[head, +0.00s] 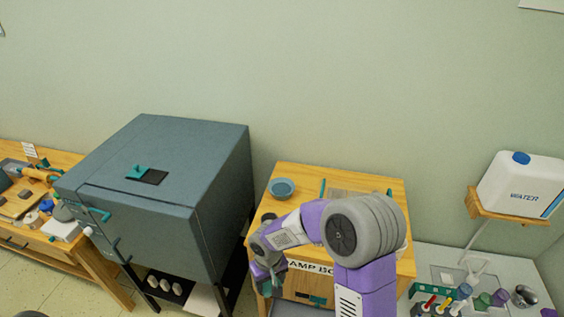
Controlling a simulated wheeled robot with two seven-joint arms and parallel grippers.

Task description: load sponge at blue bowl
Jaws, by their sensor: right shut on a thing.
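The blue bowl (282,188) stands upright on the left back part of the wooden cabinet top (300,172). I see nothing in it at this size. My right arm reaches across the front of the cabinet from the right. My right gripper (267,277) points down at the cabinet's front left edge, below and in front of the bowl and apart from it. It is shut on a small teal thing, mostly hidden by the fingers; I cannot tell for sure that it is the sponge. My left gripper is not in view.
A large grey kiln-like box (170,195) stands close to the left of the cabinet. A wooden workbench (60,160) with tools is at far left. A water canister (519,184) sits on a wall shelf at right, above a grey counter (430,258) with several bottles.

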